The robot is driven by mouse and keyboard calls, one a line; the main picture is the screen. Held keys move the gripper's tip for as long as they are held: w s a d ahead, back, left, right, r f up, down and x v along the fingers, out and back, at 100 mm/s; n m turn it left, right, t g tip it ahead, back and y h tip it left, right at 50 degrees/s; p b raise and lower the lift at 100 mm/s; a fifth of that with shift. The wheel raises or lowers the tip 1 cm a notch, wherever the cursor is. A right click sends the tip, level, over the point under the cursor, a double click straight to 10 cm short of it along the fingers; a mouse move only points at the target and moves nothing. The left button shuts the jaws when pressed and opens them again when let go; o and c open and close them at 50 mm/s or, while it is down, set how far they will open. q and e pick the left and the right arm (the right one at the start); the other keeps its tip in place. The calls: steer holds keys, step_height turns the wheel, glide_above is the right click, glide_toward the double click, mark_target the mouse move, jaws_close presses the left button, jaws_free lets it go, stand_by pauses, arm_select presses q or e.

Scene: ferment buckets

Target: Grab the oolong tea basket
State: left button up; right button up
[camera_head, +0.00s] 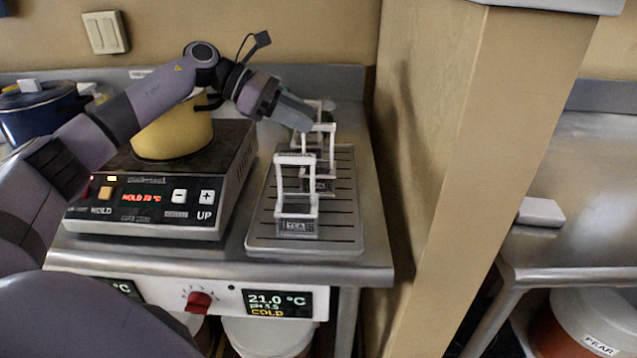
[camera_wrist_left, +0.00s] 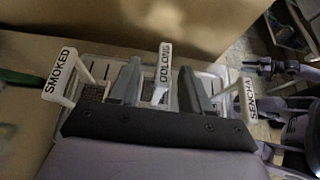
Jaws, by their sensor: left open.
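Three tea baskets with tall white handles stand in a row on a slatted drip tray (camera_head: 345,235). In the left wrist view their handles read SMOKED (camera_wrist_left: 58,72) at left, OOLONG (camera_wrist_left: 163,62) in the middle and SENCHA (camera_wrist_left: 248,100) at right. In the head view the oolong basket (camera_head: 319,184) appears to be the middle one, behind the front basket (camera_head: 297,200). My left gripper (camera_head: 306,122) is open and reaches in from the left over the handles. In the left wrist view the oolong handle stands between its fingers (camera_wrist_left: 160,85). The gripper partly hides the rear basket.
A heating plate (camera_head: 150,215) with a yellow pot (camera_head: 172,135) stands left of the tray, under my left arm. A wooden post (camera_head: 450,150) rises close on the right. A blue pot (camera_head: 42,112) is at far left. White buckets show below the counter.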

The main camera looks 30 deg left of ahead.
mark_target(326, 130)
arm_select(q)
steer(key=x, duration=0.4)
steer(key=p+x, duration=0.1)
steer(key=x, duration=0.1)
steer(key=shift+s+d, duration=0.1)
steer(key=shift+s, duration=0.2)
jaws_close()
